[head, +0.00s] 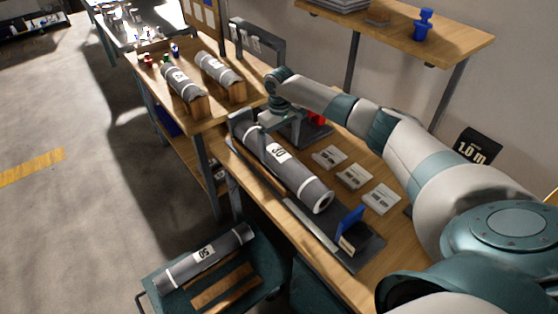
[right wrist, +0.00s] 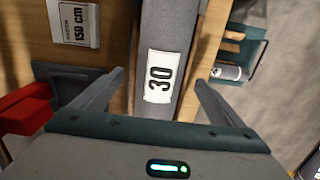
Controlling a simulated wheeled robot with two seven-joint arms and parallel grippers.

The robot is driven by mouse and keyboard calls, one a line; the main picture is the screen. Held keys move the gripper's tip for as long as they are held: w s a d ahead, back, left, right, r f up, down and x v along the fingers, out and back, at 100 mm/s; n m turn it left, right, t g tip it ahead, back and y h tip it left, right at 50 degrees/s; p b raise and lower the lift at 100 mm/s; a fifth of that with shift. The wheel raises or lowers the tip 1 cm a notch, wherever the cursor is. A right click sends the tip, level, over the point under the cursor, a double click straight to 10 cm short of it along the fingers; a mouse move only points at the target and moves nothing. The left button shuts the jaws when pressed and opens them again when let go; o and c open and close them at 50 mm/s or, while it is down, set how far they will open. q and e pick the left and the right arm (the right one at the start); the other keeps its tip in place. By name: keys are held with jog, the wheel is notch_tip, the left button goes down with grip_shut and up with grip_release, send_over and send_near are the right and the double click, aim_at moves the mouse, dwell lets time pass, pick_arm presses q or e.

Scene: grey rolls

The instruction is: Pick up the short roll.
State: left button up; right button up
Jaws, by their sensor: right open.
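A grey roll (head: 290,172) with a white label lies along the near workbench. In the right wrist view the roll (right wrist: 167,28) carries a label reading 30 and lies between the fingers. My right gripper (head: 268,127) is over the far part of this roll, partly hidden by its own wrist. In the right wrist view its fingers (right wrist: 160,80) are open, one on each side of the roll; I cannot tell whether they touch it. Another grey roll (head: 205,255), apparently labelled 50, lies in a teal cart. My left gripper is not in view.
Two more grey rolls (head: 182,84) (head: 219,70) lie on wooden supports on the far bench. Several label cards (head: 354,176) lie beside the near roll. A blue upright piece (head: 350,219) stands at its near end. The teal cart (head: 277,281) stands on the floor; a shelf (head: 465,40) hangs above.

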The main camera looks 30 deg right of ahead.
aim_at(279, 152)
jog(key=shift+f+p, duration=0.3)
notch_tip(279, 152, down, 3)
jog(key=shift+a+p, duration=0.1)
jog(key=shift+p, duration=0.6)
jog(key=shift+f, duration=0.55)
jog(key=shift+w+r, duration=0.1)
jog(key=c, duration=1.6)
notch_tip(279, 152, up, 18)
jog(key=b, duration=0.4)
jog(key=shift+b, duration=0.4)
